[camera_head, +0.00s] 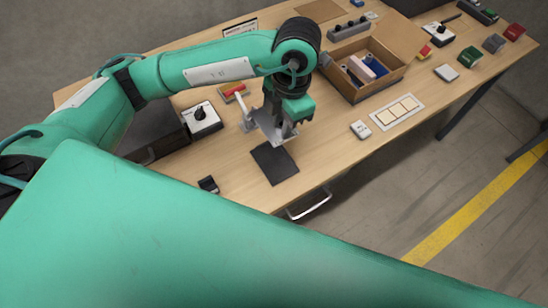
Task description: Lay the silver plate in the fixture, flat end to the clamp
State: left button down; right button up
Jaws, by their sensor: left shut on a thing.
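My left gripper (287,132) hangs over the near part of the table, pointing down, shut on a thin light-grey piece that looks like the silver plate (265,123). The plate sits just left of the fingers, partly hidden by them; I cannot tell which end is flat. Left of it is a clamp-like part with a red handle (236,91) and a pale upright. I cannot make out the fixture clearly; the gripper and plate cover part of that area. My right gripper is not in view.
A dark flat mat (275,165) lies below the gripper. A white box with a black knob (201,119) stands to the left. An open cardboard box (368,68) is at the back right. A white tray with pale squares (397,112) lies to the right.

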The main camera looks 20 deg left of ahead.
pick_arm(q)
send_over(279, 169)
notch_tip(279, 169, down, 13)
jog(key=shift+w+d, duration=0.15)
jog(key=shift+f+p, duration=0.3)
jog(key=shift+f, duration=0.2)
notch_tip(279, 169, down, 3)
jog(key=shift+f+p, duration=0.2)
jog(key=shift+p, duration=0.15)
jog(key=shift+f, duration=0.3)
jog(key=c, duration=1.5)
grip_release()
